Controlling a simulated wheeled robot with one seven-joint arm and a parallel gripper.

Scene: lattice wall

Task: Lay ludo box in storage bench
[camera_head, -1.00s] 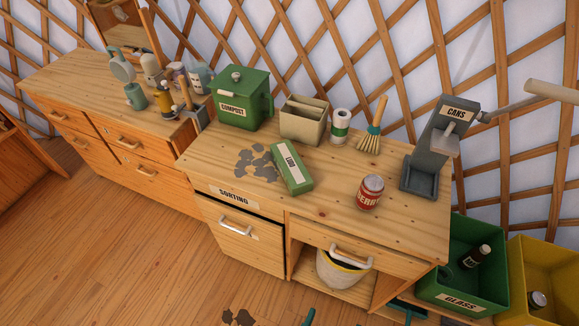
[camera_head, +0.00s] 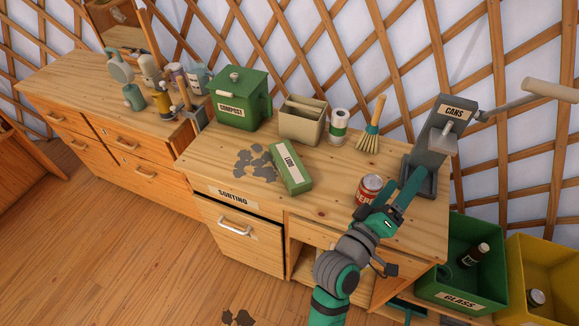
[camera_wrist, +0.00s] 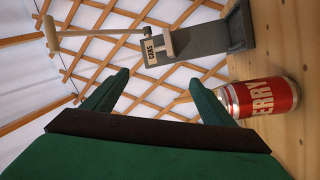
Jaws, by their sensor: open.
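The ludo box (camera_head: 290,166) is a green box with a white label, lying on the sorting counter (camera_head: 330,210) beside a grey stain. My gripper (camera_head: 397,188) is over the counter's right part, well to the right of the ludo box, between the red can and the can crusher. In the wrist view my gripper (camera_wrist: 155,95) has its fingers spread with nothing between them. The ludo box is not in the wrist view. I see nothing that is clearly a storage bench.
A red can (camera_head: 370,187) stands close to my gripper, also in the wrist view (camera_wrist: 262,97). The can crusher (camera_head: 437,140) is behind it. A compost bin (camera_head: 240,100), a tan caddy (camera_head: 302,120), a paper roll (camera_head: 338,125) and a brush (camera_head: 370,130) line the back. Green (camera_head: 470,275) and yellow (camera_head: 540,290) bins stand right.

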